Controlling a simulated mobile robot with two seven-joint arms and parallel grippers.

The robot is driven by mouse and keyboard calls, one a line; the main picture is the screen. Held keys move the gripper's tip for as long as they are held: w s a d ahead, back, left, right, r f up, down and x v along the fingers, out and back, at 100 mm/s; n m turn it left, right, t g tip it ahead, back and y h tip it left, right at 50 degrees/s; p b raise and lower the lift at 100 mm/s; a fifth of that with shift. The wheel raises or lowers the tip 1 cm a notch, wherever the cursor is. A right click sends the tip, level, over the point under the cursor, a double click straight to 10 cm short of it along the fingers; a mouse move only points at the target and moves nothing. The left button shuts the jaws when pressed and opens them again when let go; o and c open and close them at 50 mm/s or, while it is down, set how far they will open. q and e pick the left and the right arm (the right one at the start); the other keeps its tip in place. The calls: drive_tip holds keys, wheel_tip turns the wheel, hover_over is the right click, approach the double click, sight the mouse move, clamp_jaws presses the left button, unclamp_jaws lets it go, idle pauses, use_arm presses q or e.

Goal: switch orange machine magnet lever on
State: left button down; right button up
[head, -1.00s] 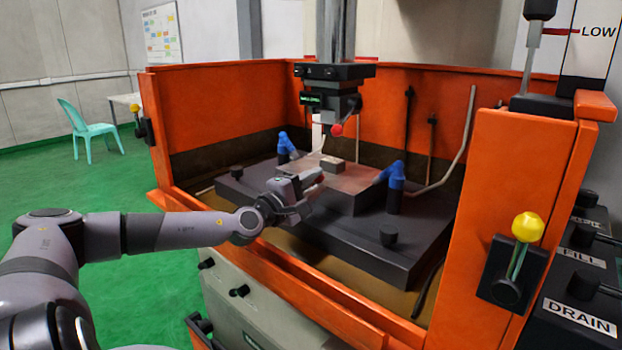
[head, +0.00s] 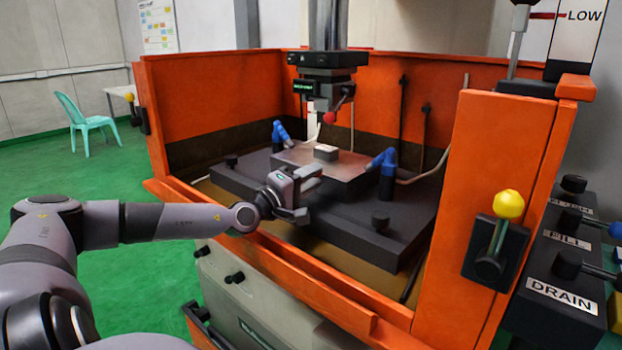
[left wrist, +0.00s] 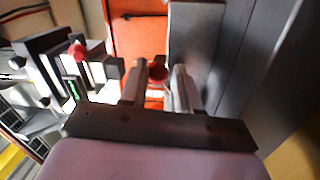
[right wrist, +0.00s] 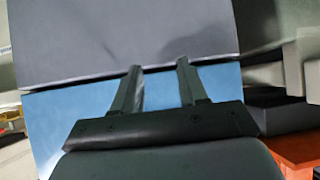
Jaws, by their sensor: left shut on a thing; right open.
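The orange machine's tank wall (head: 235,105) surrounds a dark work table (head: 345,220). On it sits a grey block (head: 340,172), which looks like the magnet chuck, with a small pale piece (head: 326,153) on top. My left gripper (head: 312,190) is at the near side of this block, above the dark table. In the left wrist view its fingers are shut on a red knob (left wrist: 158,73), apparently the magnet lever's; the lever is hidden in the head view. My right gripper (right wrist: 159,66) is open and empty, before a grey and blue surface; it is not in the head view.
The machine head (head: 327,60) with a red ball (head: 329,118) hangs over the block. Blue nozzles (head: 386,175) stand beside it. A yellow-knobbed lever (head: 509,205) is on the right orange post, with DRAIN and FILL levers farther right.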

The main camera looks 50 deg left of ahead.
use_arm(q)
drive_tip(key=shift+a+r, duration=0.2)
drive_tip(key=shift+a, duration=0.05)
drive_tip(key=c, duration=1.1)
unclamp_jaws()
drive_tip(key=o, duration=0.3)
drive_tip(key=shift+f, duration=0.15)
drive_tip(key=shift+s+d+f, duration=0.15)
drive_tip(key=shift+s+f, duration=0.05)
drive_tip(key=shift+s, duration=0.85)
drive_tip(key=shift+s+d+f+p, duration=0.15)
drive_tip(key=shift+s+p, duration=0.4)
drive_tip(key=shift+s, duration=1.95)
